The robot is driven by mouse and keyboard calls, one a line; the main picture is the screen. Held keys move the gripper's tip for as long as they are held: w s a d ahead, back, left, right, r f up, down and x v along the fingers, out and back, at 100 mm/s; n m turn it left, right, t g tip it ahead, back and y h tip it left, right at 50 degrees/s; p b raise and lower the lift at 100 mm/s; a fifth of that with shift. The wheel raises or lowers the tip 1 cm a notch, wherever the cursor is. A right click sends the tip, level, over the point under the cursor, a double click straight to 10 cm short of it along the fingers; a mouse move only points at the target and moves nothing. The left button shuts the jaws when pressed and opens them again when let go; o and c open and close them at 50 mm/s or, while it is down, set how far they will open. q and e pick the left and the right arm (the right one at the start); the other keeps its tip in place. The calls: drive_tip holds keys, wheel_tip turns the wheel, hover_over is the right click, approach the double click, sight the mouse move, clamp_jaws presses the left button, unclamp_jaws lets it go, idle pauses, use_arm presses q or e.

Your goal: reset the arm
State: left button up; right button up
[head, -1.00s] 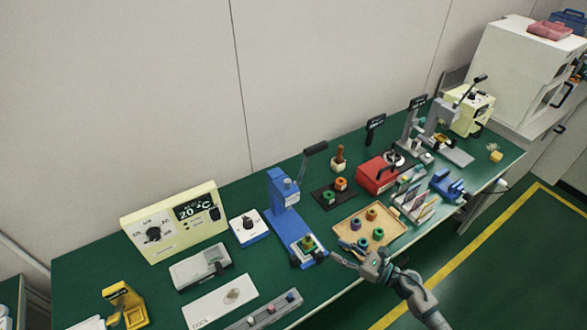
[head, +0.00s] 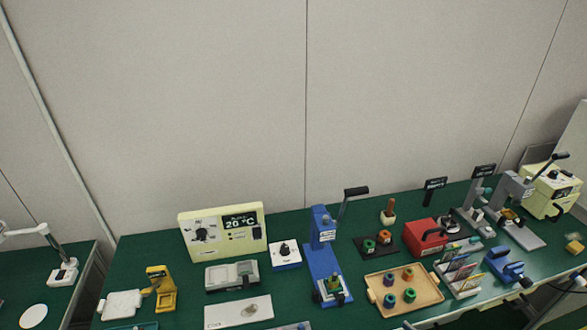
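Neither of my grippers shows clearly in the head view now. A small dark piece at the bottom edge, below the wooden tray (head: 374,299), is too cut off to identify. The blue lever press (head: 322,262) stands on the green bench, its black-handled lever raised and tilted right. A small green and yellowish part (head: 334,285) sits on the press base. The wooden tray right of the press holds several green, blue and orange spools (head: 409,295).
The green bench (head: 150,250) carries a yellow temperature box (head: 222,259), a white knob box (head: 286,264), a red box (head: 420,240), a small card rack (head: 466,289) and a blue fixture (head: 506,265). A grey press (head: 515,190) stands at right. A plain wall rises behind.

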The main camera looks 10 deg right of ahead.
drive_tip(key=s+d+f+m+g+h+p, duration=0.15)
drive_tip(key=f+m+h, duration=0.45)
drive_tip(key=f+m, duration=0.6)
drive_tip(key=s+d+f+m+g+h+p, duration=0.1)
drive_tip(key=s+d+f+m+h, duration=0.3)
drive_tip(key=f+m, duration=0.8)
use_arm(q)
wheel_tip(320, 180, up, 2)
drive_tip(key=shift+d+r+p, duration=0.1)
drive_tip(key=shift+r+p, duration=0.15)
drive_tip(key=shift+p, duration=0.35)
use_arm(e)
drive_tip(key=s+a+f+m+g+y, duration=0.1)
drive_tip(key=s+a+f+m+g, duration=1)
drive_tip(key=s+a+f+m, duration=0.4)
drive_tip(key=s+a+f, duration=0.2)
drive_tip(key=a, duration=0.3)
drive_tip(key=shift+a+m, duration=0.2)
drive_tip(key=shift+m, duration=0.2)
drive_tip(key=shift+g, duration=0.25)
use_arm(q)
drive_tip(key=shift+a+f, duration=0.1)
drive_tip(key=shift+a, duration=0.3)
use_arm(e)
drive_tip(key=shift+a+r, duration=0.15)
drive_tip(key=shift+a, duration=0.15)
